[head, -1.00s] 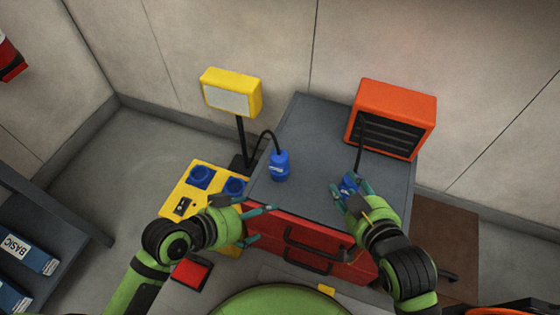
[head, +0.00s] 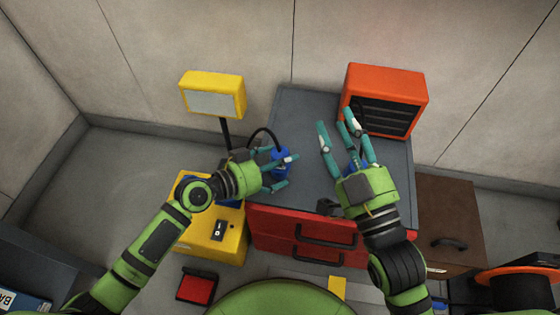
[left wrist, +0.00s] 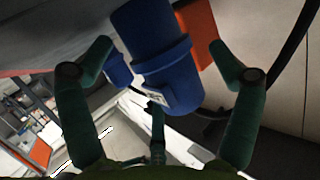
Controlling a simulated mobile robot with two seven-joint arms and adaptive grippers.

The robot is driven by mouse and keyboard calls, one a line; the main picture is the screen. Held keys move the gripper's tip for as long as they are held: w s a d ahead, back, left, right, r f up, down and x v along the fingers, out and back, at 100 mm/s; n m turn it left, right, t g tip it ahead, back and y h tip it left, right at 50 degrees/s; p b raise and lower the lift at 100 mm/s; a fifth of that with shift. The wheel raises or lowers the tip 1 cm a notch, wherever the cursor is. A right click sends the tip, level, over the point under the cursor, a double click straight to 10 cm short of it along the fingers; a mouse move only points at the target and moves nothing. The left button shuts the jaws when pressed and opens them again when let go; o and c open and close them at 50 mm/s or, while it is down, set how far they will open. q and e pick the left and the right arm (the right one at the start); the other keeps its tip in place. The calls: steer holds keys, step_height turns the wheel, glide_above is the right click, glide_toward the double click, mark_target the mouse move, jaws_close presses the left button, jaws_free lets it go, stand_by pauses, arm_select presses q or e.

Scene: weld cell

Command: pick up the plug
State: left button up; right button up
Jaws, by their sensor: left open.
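A blue plug (head: 282,155) with a black cable stands on the grey top of the red drawer cabinet. My left gripper (head: 284,169) is open, with its fingers spread around the plug on the near side. In the left wrist view the plug (left wrist: 160,62) is large and lies between the spread fingers, with no clear contact. My right gripper (head: 345,137) is open over the right part of the cabinet top. A second blue plug (head: 351,168) shows partly under its palm. Most of that plug is hidden.
An orange heater (head: 385,100) stands at the cabinet's back right. A yellow lamp (head: 212,95) stands behind the left arm. A yellow socket box (head: 232,245) is left of the cabinet (head: 300,108), its sockets mostly covered by my left arm. The cabinet top is clear between the grippers.

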arm_select(q)
steer(key=shift+w+d+f, duration=0.15)
steer(key=shift+w+d, duration=0.05)
steer(key=shift+d, duration=0.15)
steer(key=c, duration=1.5)
arm_select(e)
steer(key=shift+s+a+r+y, duration=0.1)
steer(key=shift+r+y, duration=0.2)
